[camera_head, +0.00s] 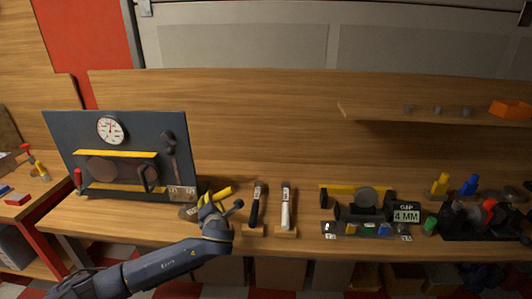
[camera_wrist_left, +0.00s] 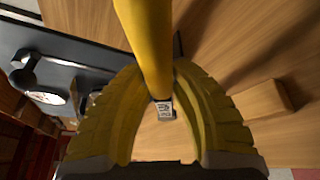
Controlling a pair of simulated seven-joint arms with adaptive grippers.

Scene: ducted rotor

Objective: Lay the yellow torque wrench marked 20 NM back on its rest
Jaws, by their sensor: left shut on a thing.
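My left gripper (camera_head: 212,203) is shut on the yellow torque wrench (camera_head: 223,193) above the left part of the wooden bench. In the left wrist view the yellow handle (camera_wrist_left: 150,45) runs between the curved fingers (camera_wrist_left: 165,110). A small pale label (camera_wrist_left: 164,109) shows at its end; its print is too small to read. A wooden block (camera_wrist_left: 262,100) lies to the right of the fingers there; I cannot tell whether it is this wrench's rest. My right gripper is in neither view.
A black-handled wrench (camera_head: 256,206) and a white-handled wrench (camera_head: 287,206) lie just right of my gripper. A dark panel with a dial gauge (camera_head: 110,130) stands behind at left. A gap fixture marked 4 MM (camera_head: 405,215) and coloured bottles (camera_head: 440,184) stand farther right.

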